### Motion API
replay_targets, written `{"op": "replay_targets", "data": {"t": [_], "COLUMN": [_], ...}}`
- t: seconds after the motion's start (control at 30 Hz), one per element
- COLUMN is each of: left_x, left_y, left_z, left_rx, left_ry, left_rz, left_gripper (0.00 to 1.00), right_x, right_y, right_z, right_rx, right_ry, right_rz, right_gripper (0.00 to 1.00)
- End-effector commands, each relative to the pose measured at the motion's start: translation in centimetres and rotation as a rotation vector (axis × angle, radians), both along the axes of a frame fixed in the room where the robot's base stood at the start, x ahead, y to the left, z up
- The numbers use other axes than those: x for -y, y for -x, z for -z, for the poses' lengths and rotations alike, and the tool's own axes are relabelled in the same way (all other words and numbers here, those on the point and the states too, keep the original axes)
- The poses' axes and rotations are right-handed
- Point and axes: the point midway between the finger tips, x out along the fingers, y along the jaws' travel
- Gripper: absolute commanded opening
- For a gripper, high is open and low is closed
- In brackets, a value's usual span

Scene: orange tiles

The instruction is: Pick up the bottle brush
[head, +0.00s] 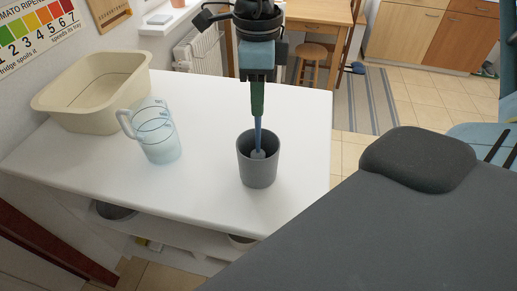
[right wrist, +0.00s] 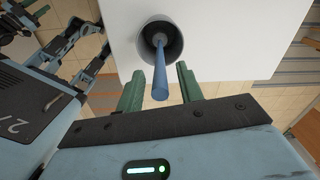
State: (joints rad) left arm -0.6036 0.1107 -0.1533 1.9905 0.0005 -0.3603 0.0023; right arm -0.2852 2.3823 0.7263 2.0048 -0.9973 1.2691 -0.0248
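The bottle brush has a blue handle (head: 258,136) and stands upright in a grey cup (head: 257,172) on the white counter. Its grey lower part shows inside the cup; the rest is hidden by the cup wall. My right gripper (head: 257,112) points down over the cup from above. In the right wrist view, its two green fingers (right wrist: 160,84) are apart, one on each side of the blue handle (right wrist: 160,78), with gaps visible beside it. Parts of my other arm show at the left of the right wrist view; its finger state is unclear.
A clear measuring jug (head: 158,132) stands left of the cup, and a beige basin (head: 92,92) is behind it. The white counter (head: 215,100) is otherwise clear around the cup. Its right edge is near the cup. A wooden stool (head: 311,58) and table stand beyond.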

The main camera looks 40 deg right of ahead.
Motion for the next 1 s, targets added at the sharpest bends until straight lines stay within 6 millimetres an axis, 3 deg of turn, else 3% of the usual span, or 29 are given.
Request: {"op": "replay_targets", "data": {"t": [0.03,0.27,0.73,0.87,1.0], "left_x": [0.0,-0.1,-0.1,-0.1,-0.1], "left_y": [0.0,0.1,0.2,0.3,0.6], "left_z": [0.0,0.1,0.2,0.3,0.6], "left_rx": [-0.001,-0.002,-0.005,-0.009,-0.014], "left_ry": [-0.001,-0.002,-0.002,-0.002,-0.002], "left_rz": [0.001,0.002,0.002,0.003,0.002], "left_gripper": [0.36,0.36,0.36,0.36,0.36], "right_x": [0.0,0.0,0.0,0.0,0.0], "right_y": [0.0,0.0,-0.1,-0.1,-0.2], "right_z": [0.0,0.0,-0.6,-1.7,-4.1], "right_rx": [0.000,0.000,0.002,0.004,0.006], "right_ry": [0.000,0.000,-0.001,0.000,-0.001], "right_rz": [0.000,0.000,0.000,0.001,0.001], "right_gripper": [0.31,0.00,0.00,0.00,0.00]}}
